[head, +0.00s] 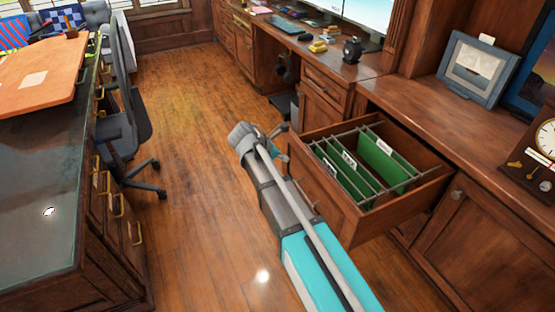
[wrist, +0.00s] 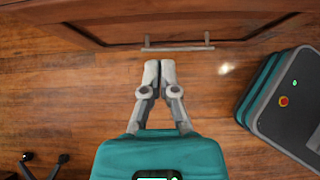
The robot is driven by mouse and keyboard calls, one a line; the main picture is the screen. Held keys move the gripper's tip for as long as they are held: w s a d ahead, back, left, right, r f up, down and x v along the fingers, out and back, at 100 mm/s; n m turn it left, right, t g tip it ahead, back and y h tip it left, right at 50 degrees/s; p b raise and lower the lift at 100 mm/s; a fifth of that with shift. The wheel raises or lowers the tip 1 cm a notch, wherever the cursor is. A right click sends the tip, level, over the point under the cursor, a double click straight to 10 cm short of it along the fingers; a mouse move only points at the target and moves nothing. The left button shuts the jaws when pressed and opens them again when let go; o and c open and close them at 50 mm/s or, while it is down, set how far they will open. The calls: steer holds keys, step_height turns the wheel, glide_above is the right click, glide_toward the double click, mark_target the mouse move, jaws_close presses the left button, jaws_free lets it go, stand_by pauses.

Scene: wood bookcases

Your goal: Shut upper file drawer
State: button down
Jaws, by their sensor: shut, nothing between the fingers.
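The upper file drawer (head: 327,196) is pulled well out of the wood cabinet at the right in the head view. It holds green hanging folders on metal rails. In the wrist view its wooden front (wrist: 190,28) spans the top, with a grey bar handle (wrist: 178,48) on it. My gripper (wrist: 160,66) is shut and empty, its fingertips together. The tips appear just short of the handle in the picture; I cannot tell the exact gap. In the head view my arm hides most of the gripper, in front of the drawer.
A long wood counter (head: 400,100) runs behind the drawer, with a picture frame (head: 478,68) and a clock (head: 542,140) on it. A dark-topped desk (head: 40,190) and an office chair (head: 125,130) stand at the left. Bare wood floor (head: 190,150) lies between.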

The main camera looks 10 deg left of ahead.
mark_target(309, 161)
steer(key=w+d+f+b, duration=0.1)
steer(key=d, duration=0.1)
steer(key=w+d+f+b, duration=0.2)
steer(key=d+f, duration=0.1)
steer(key=shift+w+d, duration=0.35)
steer(key=shift+w, duration=0.05)
steer(key=shift+w+d, duration=0.35)
steer(key=shift+d, duration=0.1)
steer(key=shift+a, duration=0.15)
steer(key=shift+d, duration=0.2)
steer(key=shift+w, duration=0.1)
